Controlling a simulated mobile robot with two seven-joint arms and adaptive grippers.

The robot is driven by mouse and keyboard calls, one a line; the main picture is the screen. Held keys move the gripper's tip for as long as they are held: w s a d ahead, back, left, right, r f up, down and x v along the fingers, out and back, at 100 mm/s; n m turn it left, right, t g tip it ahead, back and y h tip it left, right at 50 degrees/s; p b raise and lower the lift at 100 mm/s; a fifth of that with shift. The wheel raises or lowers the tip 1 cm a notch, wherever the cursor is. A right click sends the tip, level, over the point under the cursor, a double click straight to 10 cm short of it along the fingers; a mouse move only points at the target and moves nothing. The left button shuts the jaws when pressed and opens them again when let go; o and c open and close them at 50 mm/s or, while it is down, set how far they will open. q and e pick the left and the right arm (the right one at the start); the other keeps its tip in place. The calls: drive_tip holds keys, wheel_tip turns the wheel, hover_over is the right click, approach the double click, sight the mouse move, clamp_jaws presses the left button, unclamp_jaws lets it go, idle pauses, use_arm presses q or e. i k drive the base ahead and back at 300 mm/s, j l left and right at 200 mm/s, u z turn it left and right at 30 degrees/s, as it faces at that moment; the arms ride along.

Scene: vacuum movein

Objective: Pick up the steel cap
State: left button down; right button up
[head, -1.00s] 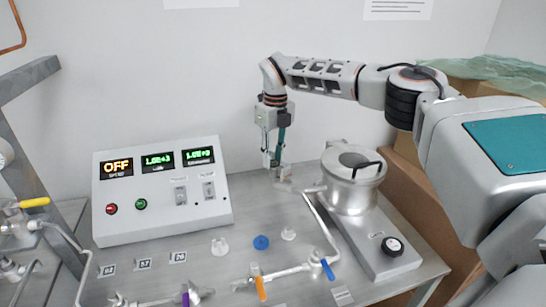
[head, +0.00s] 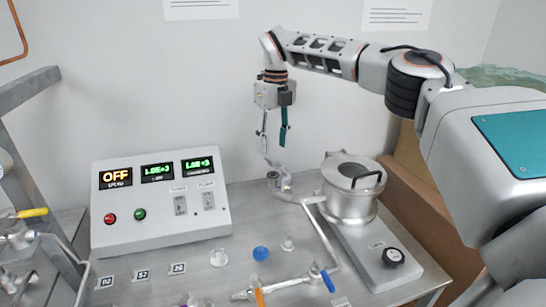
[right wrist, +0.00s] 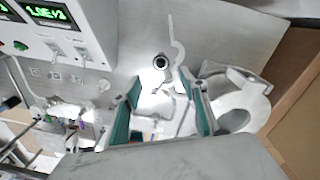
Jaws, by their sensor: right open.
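My right gripper (head: 273,146) points down at the back of the bench, its two fingers apart and nothing between them. In the right wrist view the open teal-padded fingers (right wrist: 160,82) frame bare bench and small steel parts. A small round steel piece with a dark centre (head: 272,176) lies below the fingertips at the pipe's back end; it also shows in the right wrist view (right wrist: 160,62). It may be the steel cap, but I cannot tell surely. A curved steel arm rises beside it. My left gripper is not in view.
A control box (head: 160,203) with lit displays stands left of the gripper. A steel chamber (head: 350,188) stands right, with a pipe (head: 326,240) running forward. A blue cap (head: 260,253) and pale small parts (head: 219,257) lie in front. A cardboard box edges the right.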

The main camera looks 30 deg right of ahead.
sight(289, 245)
drive_tip(key=k+l, duration=0.15)
drive_tip(key=k, duration=0.35)
drive_tip(key=k+l, duration=0.15)
drive_tip(key=k, duration=0.35)
